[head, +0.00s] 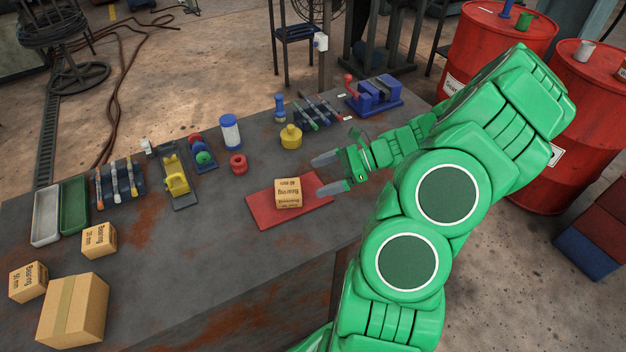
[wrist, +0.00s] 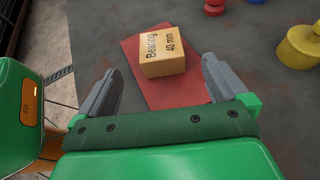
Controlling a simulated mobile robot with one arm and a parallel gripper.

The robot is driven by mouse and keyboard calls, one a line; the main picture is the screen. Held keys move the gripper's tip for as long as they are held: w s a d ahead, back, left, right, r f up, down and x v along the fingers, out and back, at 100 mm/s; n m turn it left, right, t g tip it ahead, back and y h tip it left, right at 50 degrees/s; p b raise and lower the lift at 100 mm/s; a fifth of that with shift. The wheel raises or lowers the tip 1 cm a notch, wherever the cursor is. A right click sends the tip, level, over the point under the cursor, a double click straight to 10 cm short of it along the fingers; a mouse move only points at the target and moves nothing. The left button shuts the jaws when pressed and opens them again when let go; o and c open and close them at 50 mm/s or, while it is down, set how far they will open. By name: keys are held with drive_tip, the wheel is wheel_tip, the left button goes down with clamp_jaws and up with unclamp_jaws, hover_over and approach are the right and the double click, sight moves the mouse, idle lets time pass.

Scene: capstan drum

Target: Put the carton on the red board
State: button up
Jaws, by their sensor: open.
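A small tan carton (head: 288,193) marked "Bearing 40 mm" rests on the red board (head: 262,212) in the head view. In the wrist view the carton (wrist: 163,50) sits on the red board (wrist: 186,93), with board showing around it. My gripper (head: 329,174) is open and empty, just to the right of the carton in the head view. In the wrist view the fingers of my gripper (wrist: 158,85) are spread apart, and the carton lies beyond their tips, apart from them.
Two more bearing cartons (head: 99,240) (head: 28,282) and a larger box (head: 73,311) stand at the table's left front. A yellow weight (head: 291,136), a red ring (head: 238,164) and a blue-white canister (head: 230,132) stand behind the board. A blue vise (head: 374,94) is at the back right.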

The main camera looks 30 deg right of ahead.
drive_tip(key=s+a+r+n+g+h, duration=0.2)
drive_tip(key=s+a+r+n+g, duration=0.2)
drive_tip(key=a+r+n, duration=0.3)
drive_tip(key=s+a+r+n+g+h, duration=0.25)
drive_tip(key=s+a+r+n, duration=0.2)
drive_tip(key=a, duration=0.55)
drive_tip(key=s+r+n+h, duration=0.3)
drive_tip(key=s+n+h, duration=0.1)
drive_tip(key=s, duration=0.5)
drive_tip(key=s+r+n+h, duration=0.4)
drive_tip(key=s+n, duration=0.3)
drive_tip(key=s, duration=0.1)
drive_tip(key=shift+s+a, duration=0.35)
drive_tip(key=shift+a, duration=0.1)
